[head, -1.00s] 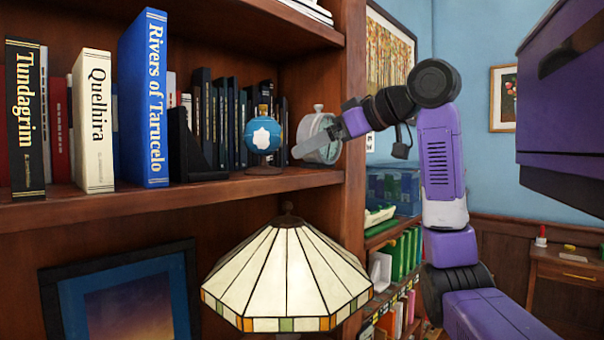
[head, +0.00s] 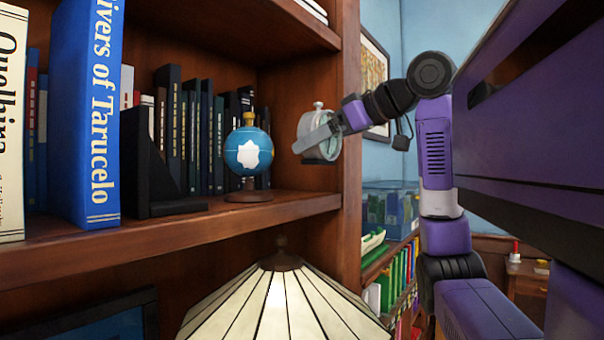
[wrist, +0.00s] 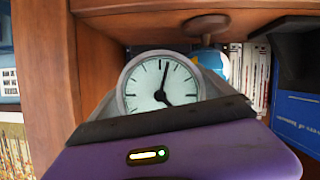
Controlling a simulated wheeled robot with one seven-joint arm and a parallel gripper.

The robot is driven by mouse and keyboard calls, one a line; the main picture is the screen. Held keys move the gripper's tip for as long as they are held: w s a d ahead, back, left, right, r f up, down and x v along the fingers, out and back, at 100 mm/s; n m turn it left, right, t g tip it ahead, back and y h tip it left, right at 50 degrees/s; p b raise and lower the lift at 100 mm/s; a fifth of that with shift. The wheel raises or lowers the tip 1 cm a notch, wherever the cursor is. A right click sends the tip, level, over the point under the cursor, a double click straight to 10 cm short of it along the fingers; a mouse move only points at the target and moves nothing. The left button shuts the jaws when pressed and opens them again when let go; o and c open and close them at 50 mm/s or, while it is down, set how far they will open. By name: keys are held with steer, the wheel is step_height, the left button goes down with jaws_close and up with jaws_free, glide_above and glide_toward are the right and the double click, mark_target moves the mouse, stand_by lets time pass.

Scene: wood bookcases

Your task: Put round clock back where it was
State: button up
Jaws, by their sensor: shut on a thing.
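The round clock (head: 322,134) has a pale grey-green case with a small knob on top. In the wrist view its white face (wrist: 161,83) with black hands shows between the gripper's fingers, its lower part hidden by the gripper body. My gripper (head: 314,138) is shut on the clock and holds it in front of the right end of the bookcase shelf (head: 300,205), near the side post. The clock looks held above the shelf board, and I see no contact with it.
A small blue globe (head: 248,150) stands on the shelf just left of the clock. A black bookend (head: 150,170), dark books and a tall blue book (head: 85,110) stand farther left. A lampshade (head: 280,300) rises below the shelf. The bookcase's side post (head: 347,110) is close by.

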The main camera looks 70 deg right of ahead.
steer(key=w+d+p, duration=0.3)
steer(key=w+d, duration=0.4)
steer(key=d, duration=0.3)
steer(key=shift+s+d+f, duration=0.1)
steer(key=shift+f, duration=1.55)
steer(key=shift+s+d+f, duration=0.1)
steer(key=shift+f, duration=1.5)
steer(key=shift+w+d+f, duration=0.1)
steer(key=shift+f, duration=0.15)
steer(key=shift+f, duration=0.15)
steer(key=o, duration=1.7)
steer(key=b+v, duration=0.1)
steer(key=v, duration=1.1)
